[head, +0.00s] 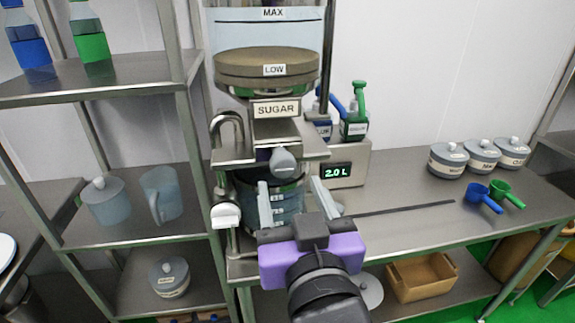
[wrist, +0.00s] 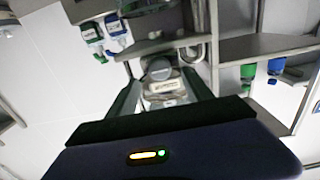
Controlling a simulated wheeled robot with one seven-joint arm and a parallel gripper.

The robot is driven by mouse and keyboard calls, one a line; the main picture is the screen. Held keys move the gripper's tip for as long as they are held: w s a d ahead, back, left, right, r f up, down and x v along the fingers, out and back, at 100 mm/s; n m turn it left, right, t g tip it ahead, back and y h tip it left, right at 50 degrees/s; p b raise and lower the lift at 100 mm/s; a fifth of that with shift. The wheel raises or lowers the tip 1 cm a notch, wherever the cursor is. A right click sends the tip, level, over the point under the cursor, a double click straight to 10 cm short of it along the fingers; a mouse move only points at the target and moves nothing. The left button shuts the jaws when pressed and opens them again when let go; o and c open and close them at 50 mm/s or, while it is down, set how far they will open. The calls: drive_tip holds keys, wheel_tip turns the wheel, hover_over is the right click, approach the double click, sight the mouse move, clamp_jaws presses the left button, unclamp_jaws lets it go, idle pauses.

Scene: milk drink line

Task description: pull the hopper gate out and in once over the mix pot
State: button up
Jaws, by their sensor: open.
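The sugar hopper (head: 267,70) stands at the middle of the head view, with SUGAR, LOW and MAX labels. Its gate has a rounded grey knob (head: 284,161) at the front, below the SUGAR label; the knob also shows in the wrist view (wrist: 158,69). The mix pot (head: 287,208), bluish and see-through, stands under the gate, partly hidden by my gripper. My gripper (head: 290,184) is open and empty in front of the pot, just below the knob in the head view. In the wrist view the knob appears between and beyond the two fingers. I see no contact with it.
A box with a 2.0 L display (head: 338,173) and pump bottles (head: 355,124) stand right of the hopper. Lidded pots (head: 448,160), a blue scoop (head: 482,197) and a green scoop (head: 507,194) are on the counter's right. A shelf rack (head: 120,235) stands close on the left.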

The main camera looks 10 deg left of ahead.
sight(283, 176)
drive_tip(key=p+x, duration=0.1)
drive_tip(key=x, duration=0.6)
drive_tip(key=shift+w, duration=0.25)
drive_tip(key=shift+c, duration=0.5)
clamp_jaws()
